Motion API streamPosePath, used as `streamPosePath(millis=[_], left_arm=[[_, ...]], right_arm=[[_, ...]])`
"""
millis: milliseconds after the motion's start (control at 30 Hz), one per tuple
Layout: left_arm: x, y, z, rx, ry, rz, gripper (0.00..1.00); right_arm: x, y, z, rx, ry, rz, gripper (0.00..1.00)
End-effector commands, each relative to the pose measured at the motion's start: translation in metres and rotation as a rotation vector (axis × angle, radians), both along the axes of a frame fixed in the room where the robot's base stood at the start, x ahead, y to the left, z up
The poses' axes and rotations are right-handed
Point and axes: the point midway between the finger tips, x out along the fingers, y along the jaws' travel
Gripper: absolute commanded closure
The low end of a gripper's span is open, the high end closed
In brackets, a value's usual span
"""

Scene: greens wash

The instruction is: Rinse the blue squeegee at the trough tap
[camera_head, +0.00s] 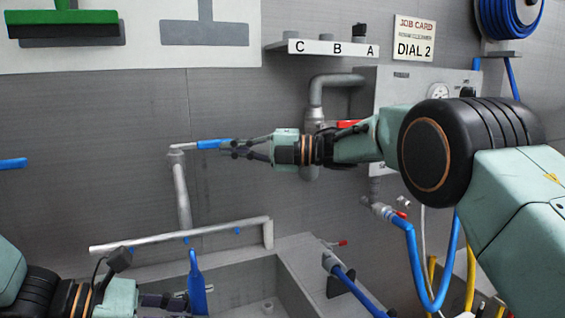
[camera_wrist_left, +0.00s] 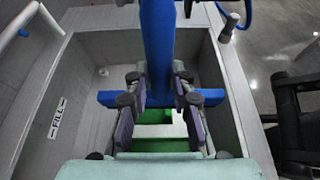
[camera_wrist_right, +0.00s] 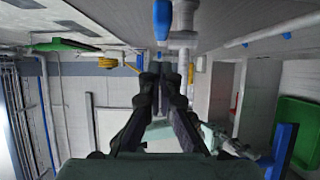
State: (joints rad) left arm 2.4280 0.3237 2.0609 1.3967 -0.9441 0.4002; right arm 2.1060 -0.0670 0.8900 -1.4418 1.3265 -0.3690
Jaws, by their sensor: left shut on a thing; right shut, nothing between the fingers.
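The blue squeegee (camera_head: 197,284) stands with its handle up in my left gripper (camera_head: 180,300), over the trough (camera_head: 240,283). In the left wrist view, its handle (camera_wrist_left: 157,45) rises between the fingers, and its crosswise blue head (camera_wrist_left: 207,97) shows beyond them. My left gripper is shut on it. A grey pipe (camera_head: 182,195) with a blue-sleeved end (camera_head: 212,144) stands above the trough; I see no running water. My right gripper (camera_head: 228,148) is shut and empty at the blue end; I cannot tell if they touch. A blue part (camera_wrist_right: 162,18) shows ahead in the right wrist view.
A grey rail (camera_head: 180,236) with small blue fittings crosses above the trough. A blue hose (camera_head: 418,265) hangs at the right. A shelf marked C, B, A (camera_head: 325,47) and a card reading DIAL 2 (camera_head: 413,38) are on the wall. A green squeegee (camera_head: 62,22) hangs upper left.

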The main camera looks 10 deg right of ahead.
Motion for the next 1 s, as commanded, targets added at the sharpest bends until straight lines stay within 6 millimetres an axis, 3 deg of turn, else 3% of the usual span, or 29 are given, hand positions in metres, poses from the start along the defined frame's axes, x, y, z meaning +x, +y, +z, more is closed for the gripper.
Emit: streamPosePath(millis=[133, 400, 600, 1000], left_arm=[[0.000, 0.000, 0.000, -0.001, 0.000, 0.000, 0.95], [0.000, 0.000, 0.000, -0.001, 0.000, 0.000, 0.95], [0.000, 0.000, 0.000, -0.001, 0.000, 0.000, 0.95], [0.000, 0.000, 0.000, -0.001, 0.000, 0.000, 0.95]], right_arm=[[-0.013, -0.003, 0.001, 0.000, 0.002, 0.001, 1.00], [-0.008, -0.063, 0.000, 0.003, 0.000, -0.001, 1.00], [-0.007, -0.092, -0.001, 0.000, 0.000, 0.001, 1.00], [-0.007, -0.103, -0.001, -0.001, 0.001, 0.003, 1.00]])
